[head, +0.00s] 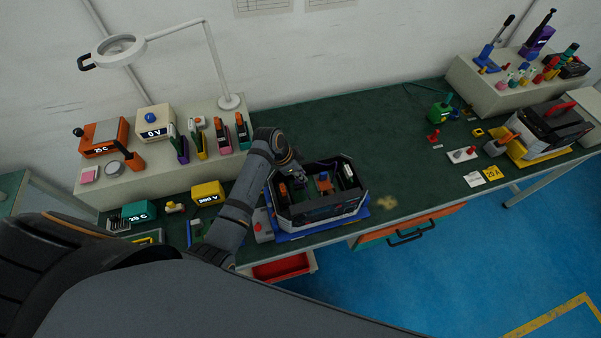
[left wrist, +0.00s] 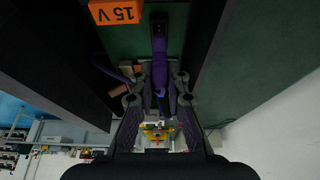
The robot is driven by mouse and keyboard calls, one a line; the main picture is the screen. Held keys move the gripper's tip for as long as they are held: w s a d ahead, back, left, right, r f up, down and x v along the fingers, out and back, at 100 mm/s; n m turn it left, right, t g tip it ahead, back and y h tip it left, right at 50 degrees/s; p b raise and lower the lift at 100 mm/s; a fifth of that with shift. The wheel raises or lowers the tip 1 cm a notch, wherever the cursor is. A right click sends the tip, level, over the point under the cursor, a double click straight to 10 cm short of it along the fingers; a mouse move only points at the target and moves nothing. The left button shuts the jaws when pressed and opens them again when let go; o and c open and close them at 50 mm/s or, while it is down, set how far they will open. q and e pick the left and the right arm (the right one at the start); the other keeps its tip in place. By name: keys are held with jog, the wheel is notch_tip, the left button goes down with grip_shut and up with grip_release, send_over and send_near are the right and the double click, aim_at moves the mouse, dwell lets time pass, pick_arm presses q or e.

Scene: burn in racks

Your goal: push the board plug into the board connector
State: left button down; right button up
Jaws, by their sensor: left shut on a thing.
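The open dark rack box (head: 322,212) stands on a blue mat on the green bench, with boards and coloured parts inside. My left gripper (head: 298,172) reaches down into its left part and is partly hidden by my arm. In the left wrist view my left gripper (left wrist: 159,92) is shut on a long purple piece (left wrist: 160,68), which looks like the board plug. I cannot make out the board connector, or whether the plug touches it. My right gripper is not in view.
An orange block marked 15 V (left wrist: 118,12) is near the gripper in the left wrist view. A yellow 800 V block (head: 208,192) and a red part (head: 262,228) lie left of the box. The bench right of the box is mostly clear; a second rack box (head: 545,128) stands far right.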

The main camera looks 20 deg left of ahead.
pick_arm(q)
jog(key=shift+r, duration=0.1)
dwell(0.5)
jog(key=shift+p, duration=0.35)
jog(key=shift+s+f+b, duration=0.1)
jog(key=shift+f+b, duration=0.6)
jog(key=shift+f, duration=0.55)
jog(key=c, duration=1.3)
grip_release()
jog(key=shift+r, duration=0.15)
jog(key=v, duration=1.1)
jog(key=shift+a+r, duration=0.1)
jog(key=shift+r, duration=0.3)
